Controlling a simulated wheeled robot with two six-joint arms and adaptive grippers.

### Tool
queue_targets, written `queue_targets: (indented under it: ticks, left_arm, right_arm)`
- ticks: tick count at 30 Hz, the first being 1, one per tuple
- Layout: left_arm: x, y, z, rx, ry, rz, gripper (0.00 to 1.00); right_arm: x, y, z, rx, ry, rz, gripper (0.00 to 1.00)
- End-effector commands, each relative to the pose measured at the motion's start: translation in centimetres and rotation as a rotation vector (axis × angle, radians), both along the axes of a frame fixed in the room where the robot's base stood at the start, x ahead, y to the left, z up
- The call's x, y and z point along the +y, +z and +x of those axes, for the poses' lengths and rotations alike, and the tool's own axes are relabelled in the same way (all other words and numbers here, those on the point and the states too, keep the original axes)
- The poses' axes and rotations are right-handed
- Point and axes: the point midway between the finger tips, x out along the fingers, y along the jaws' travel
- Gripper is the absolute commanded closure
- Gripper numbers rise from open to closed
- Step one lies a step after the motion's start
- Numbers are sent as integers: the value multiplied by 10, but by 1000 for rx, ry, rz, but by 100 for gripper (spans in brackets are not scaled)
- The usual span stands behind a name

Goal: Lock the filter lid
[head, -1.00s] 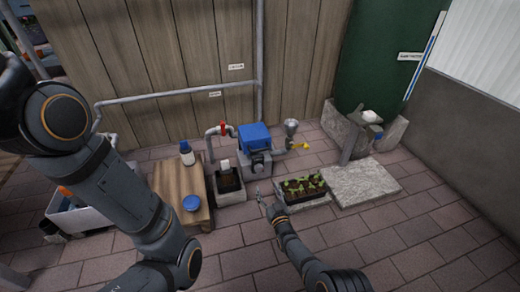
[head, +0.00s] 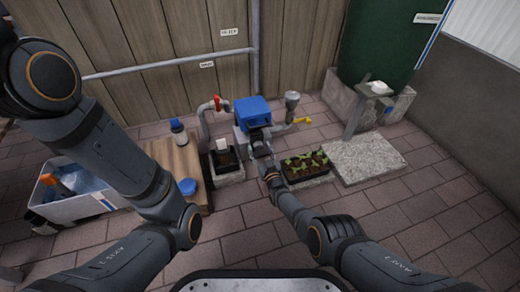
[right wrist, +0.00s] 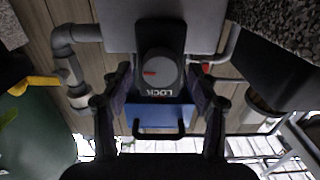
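The filter is a grey unit with a blue lid (head: 252,106), standing on the paving by the wooden wall in the head view. In the right wrist view its round dark lock knob (right wrist: 160,74) has a red mark and the word LOCK below. A blue part of the filter (right wrist: 160,117) shows beyond it. My right gripper (head: 260,149) is at the front of the filter. In the right wrist view its fingers (right wrist: 160,88) are apart, one on each side of the knob, with small gaps. My left arm crosses the left side; its gripper is out of view.
A seedling tray (head: 307,166) and a stone slab (head: 367,160) lie right of the filter. A wooden pallet (head: 178,158) with a bottle (head: 179,133) and blue lidded jar (head: 188,187) is left. A white crate (head: 80,208) stands farther left. Front paving is clear.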

Motion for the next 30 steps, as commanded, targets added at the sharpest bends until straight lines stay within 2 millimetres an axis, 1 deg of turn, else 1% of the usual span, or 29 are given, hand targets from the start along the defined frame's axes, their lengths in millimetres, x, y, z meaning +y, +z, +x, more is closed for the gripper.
queue_targets:
  ticks: [1,9,12,14,21,29,30]
  left_arm:
    - [0,0,0,0,0,0,100]
    - [0,0,0,0,-1,0,100]
    - [0,0,0,0,-1,0,100]
    - [0,0,0,0,-1,0,100]
    - [0,-4,0,1,0,0,100]
    - [0,-4,0,1,0,0,100]
    - [0,-4,0,1,0,0,100]
  right_arm:
    - [0,0,0,0,0,0,45]
    - [0,0,0,0,0,0,82]
    - [0,0,0,0,0,0,94]
    - [0,-1,0,-4,0,-11,94]
    - [1,-1,-1,-72,0,-219,94]
    - [1,-1,-1,-77,1,-237,94]
    - [1,-1,-1,-77,1,-237,61]
